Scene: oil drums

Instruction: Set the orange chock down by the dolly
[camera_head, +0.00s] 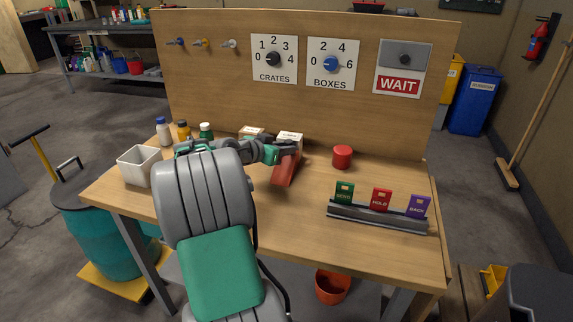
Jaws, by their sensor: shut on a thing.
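My gripper (284,150) is over the wooden workbench, at the end of my outstretched arm. It is shut on the orange-red chock (286,171), which hangs tilted below the fingers. I cannot tell whether the chock's lower end touches the bench top. My own arm hides part of the bench. A yellow dolly (126,289) is on the floor at the left, beyond the bench's left edge. A teal drum (98,240) stands on it, and the bench and its leg hide part of both.
The bench (290,222) holds a white bin (138,166), several bottles (183,131), small boxes, a red cylinder (342,157) and a card rack (378,217). A tall back panel (205,75) rises behind. An orange bucket (332,287) is below. Floor at far left is open.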

